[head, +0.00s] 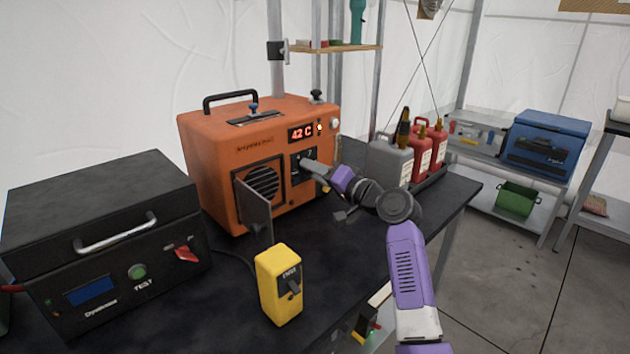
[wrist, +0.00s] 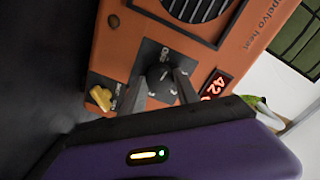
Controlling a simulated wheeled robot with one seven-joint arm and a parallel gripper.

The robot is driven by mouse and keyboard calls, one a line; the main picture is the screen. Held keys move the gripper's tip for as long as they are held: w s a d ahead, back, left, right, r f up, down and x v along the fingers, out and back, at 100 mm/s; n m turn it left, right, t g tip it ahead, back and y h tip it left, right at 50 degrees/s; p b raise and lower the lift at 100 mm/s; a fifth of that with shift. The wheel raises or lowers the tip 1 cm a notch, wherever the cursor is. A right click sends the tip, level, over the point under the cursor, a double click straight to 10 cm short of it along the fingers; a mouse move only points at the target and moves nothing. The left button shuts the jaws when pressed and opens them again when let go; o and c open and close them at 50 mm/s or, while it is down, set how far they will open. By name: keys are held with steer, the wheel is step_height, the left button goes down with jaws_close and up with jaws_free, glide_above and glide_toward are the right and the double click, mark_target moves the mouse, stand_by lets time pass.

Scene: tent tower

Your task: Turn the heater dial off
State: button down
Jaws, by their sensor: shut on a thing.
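The orange heater (head: 215,165) stands on the black table, its red display (head: 301,132) reading 42 C. My gripper (head: 306,163) reaches its front panel below the display. In the wrist view, the dark dial (wrist: 160,72) sits on a black plate (wrist: 158,55) with white marks. My gripper (wrist: 163,80) has one finger on each side of the dial and is shut on it. The fingers cover part of the dial and its marks, so I cannot read its setting. A yellow knob (wrist: 102,97) is beside the plate.
The heater's small grey door (head: 254,210) hangs open. A yellow switch box (head: 280,285) and a black case (head: 100,220) stand in front and left. The table between is mostly clear.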

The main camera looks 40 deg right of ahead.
steer(key=shift+f+n+b, duration=0.2)
steer(key=shift+n+b, duration=0.3)
steer(key=shift+n, duration=0.2)
steer(key=shift+r, duration=0.1)
steer(key=c, duration=0.9)
jaws_free()
steer(key=shift+s, duration=0.1)
steer(key=s, duration=0.7)
steer(key=shift+s+r, duration=0.15)
steer(key=shift+s, duration=0.15)
steer(key=shift+d, duration=0.1)
